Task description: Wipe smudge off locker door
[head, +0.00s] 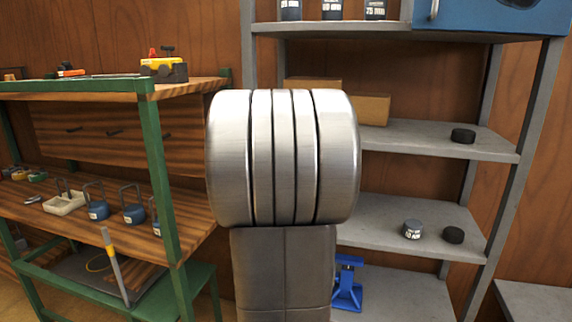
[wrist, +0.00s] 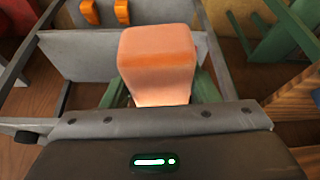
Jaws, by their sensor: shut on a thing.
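My gripper (wrist: 161,98) shows in the wrist view, shut on an orange-pink sponge-like block (wrist: 158,62). The block sticks out ahead of the gripper body, and its lower end is hidden between the fingers. In the head view my own silver arm link fills the middle and hides the gripper and block. A blue box-like cabinet with a handle (head: 490,18) stands on top of the grey shelf unit at the upper right of the head view.
The grey shelf unit (head: 420,136) holds dark round weights and cardboard boxes. A green-framed wooden workbench (head: 150,150) with padlock-like blue items stands at left. A blue stand (head: 347,285) sits low behind my arm. In the wrist view, orange items (wrist: 90,12) lie on a grey shelf beyond the block.

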